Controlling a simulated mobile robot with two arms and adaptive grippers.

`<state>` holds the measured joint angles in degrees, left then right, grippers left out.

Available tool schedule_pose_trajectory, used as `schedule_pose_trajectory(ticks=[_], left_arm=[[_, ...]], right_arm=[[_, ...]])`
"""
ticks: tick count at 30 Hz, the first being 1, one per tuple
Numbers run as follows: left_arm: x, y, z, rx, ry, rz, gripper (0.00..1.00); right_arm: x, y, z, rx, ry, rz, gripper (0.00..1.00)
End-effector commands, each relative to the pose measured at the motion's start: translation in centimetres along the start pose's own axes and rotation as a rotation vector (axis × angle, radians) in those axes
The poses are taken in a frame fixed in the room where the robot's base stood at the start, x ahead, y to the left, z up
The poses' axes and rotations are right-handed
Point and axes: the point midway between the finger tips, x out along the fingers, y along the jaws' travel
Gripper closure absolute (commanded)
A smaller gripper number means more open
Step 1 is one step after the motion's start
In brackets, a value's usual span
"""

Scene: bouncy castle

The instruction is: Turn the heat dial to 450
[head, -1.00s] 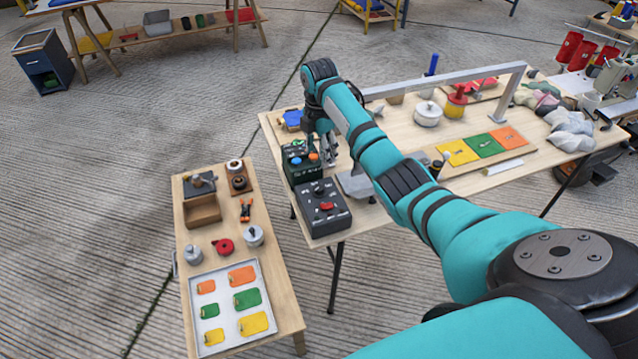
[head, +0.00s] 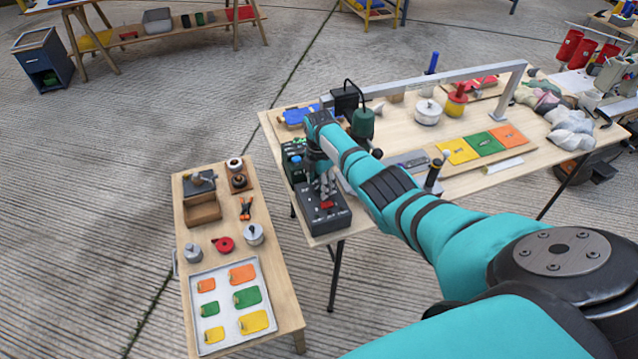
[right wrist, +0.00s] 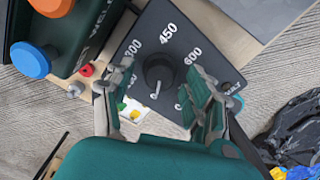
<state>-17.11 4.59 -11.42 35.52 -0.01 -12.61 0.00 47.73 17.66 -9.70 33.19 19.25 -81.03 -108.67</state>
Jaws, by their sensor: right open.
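The black heat dial (right wrist: 158,70) sits on a dark control box (right wrist: 150,30), with 300, 450 and 600 printed around it in the right wrist view. A pale mark on the dial is at its lower side, away from the 450. My right gripper (right wrist: 162,100) is open, its two fingers on either side of the dial, with no clear contact visible. In the head view the dark box (head: 334,220) stands at the table's near-left corner. My right gripper (head: 324,188) is over it and hides the dial there. My left gripper is not in view.
A green welder box (right wrist: 85,30) with blue and orange knobs stands right beside the control box. A green tool (head: 362,122) stands behind my arm. A lower side table (head: 287,290) with a tray (head: 197,335) is to the left, across a floor gap.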

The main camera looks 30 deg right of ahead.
Motion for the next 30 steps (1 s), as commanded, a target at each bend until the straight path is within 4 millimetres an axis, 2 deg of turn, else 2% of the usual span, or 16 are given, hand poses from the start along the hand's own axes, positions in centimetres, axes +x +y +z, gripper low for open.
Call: schedule_pose_trajectory(ticks=[2,12,15,23,30], left_arm=[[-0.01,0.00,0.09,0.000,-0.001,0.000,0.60],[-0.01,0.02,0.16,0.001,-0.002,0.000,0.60],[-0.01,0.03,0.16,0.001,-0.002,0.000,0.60],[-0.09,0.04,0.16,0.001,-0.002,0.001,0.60],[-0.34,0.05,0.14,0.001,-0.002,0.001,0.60]], right_arm=[[-0.03,0.02,-0.01,0.000,0.000,0.000,0.45],[-0.05,0.01,-0.01,0.000,0.000,0.000,0.90],[-0.05,0.01,0.00,0.000,0.000,0.000,1.00],[-0.07,0.00,-0.01,0.030,0.000,0.000,1.00],[-0.10,0.02,-0.04,0.154,0.001,0.000,1.00]])
